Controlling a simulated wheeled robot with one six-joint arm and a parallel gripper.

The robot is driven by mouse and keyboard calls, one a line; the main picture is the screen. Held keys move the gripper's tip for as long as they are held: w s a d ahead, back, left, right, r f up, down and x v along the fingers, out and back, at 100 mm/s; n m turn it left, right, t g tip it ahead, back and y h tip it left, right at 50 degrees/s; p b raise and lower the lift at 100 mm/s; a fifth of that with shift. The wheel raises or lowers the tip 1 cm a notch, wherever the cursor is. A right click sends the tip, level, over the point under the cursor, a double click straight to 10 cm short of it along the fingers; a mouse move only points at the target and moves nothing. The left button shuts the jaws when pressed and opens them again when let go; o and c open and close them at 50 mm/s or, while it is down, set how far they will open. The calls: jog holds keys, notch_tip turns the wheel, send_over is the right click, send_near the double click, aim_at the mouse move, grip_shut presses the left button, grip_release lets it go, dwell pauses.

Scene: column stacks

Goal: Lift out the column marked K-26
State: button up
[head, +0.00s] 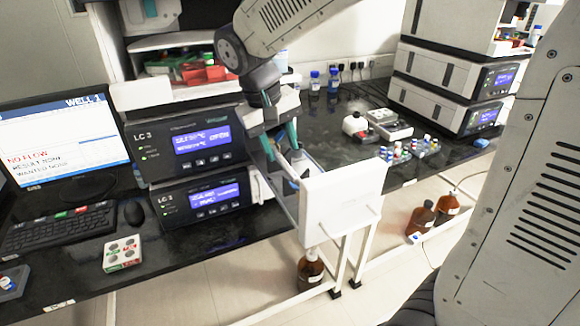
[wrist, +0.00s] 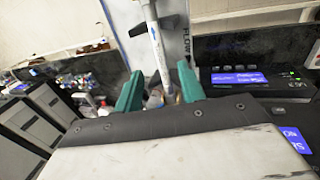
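My gripper (head: 283,152) is over the open compartment of the LC 3 stack in the head view. Its two teal fingers stand apart, and it is open. In the wrist view, a slim white column (wrist: 154,42) with small blue marks runs down between the spread fingers of my gripper (wrist: 158,74). I see gaps on both sides of it. No K-26 marking is readable. In the head view the fingers and arm largely hide the column. The white compartment front (head: 340,205) is pulled out toward the lower right.
The upper LC 3 unit (head: 195,143) shows "OPEN" on its display. A monitor (head: 62,140) and keyboard (head: 60,228) are at left, with a small vial block (head: 122,253) nearby. Vials (head: 398,152) and another instrument stack (head: 450,85) stand at right. Brown bottles (head: 420,217) are below.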

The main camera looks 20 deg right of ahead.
aim_at(287, 166)
jog(key=x, duration=0.4)
jog(key=shift+s+f, duration=0.2)
jog(key=shift+f, duration=0.05)
jog(key=shift+c, duration=0.2)
grip_shut()
jog(key=shift+r, duration=0.1)
